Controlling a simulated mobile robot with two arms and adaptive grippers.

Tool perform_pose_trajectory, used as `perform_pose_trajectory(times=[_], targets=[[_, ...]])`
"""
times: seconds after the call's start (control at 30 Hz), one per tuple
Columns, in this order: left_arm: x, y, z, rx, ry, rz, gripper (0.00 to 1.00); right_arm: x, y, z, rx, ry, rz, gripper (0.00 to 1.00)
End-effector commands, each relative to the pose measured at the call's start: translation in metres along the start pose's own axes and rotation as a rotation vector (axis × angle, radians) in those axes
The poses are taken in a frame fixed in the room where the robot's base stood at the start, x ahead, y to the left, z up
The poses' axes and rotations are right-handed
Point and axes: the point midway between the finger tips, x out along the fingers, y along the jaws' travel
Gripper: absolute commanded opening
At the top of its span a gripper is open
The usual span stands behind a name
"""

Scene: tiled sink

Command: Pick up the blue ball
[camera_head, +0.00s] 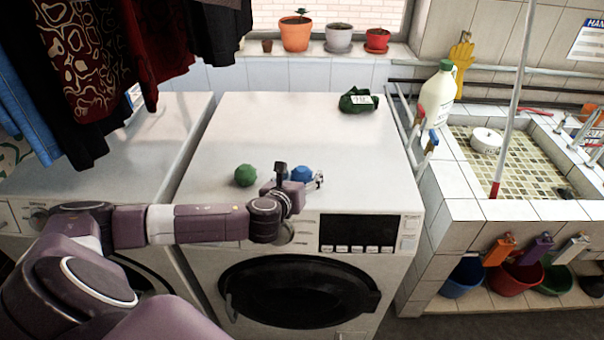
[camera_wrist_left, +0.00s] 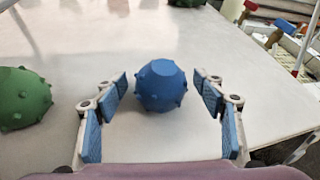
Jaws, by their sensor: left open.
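The blue ball (camera_wrist_left: 160,86) is knobbly and rests on the white top of the washing machine (camera_head: 270,130). In the left wrist view it lies between and just ahead of the fingertips of my left gripper (camera_wrist_left: 163,92), with a gap on each side. My left gripper is open and empty. In the head view the gripper (camera_head: 312,180) is low over the machine's front edge, and the blue ball (camera_head: 300,173) is partly hidden behind it. My right gripper is not in either view.
A green knobbly ball (camera_head: 245,175) lies left of the blue one. A dark green packet (camera_head: 357,101) is at the back of the machine top. Clothes (camera_head: 95,55) hang at the upper left. A tiled sink (camera_head: 510,209) with a white bottle (camera_head: 438,97) stands to the right.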

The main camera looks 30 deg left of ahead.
Motion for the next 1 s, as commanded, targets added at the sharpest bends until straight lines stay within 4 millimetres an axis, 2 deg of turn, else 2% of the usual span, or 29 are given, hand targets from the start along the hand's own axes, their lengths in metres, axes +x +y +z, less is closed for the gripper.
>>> perform_pose_trajectory(times=[0.13, 0.4, 0.8, 1.0], targets=[[0.0087, -0.0006, -0.0002, 0.0, 0.001, -0.001, 0.64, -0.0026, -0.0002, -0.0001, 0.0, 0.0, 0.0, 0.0], [0.0098, -0.0003, -0.0009, 0.001, 0.001, -0.001, 0.63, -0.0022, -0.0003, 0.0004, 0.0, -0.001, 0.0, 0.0], [0.0096, -0.0002, -0.0007, 0.0, 0.001, -0.001, 0.19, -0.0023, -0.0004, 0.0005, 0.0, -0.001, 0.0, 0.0], [0.0096, -0.0003, -0.0002, 0.0, 0.0, -0.001, 0.17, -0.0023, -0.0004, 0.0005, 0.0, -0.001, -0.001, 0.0]])
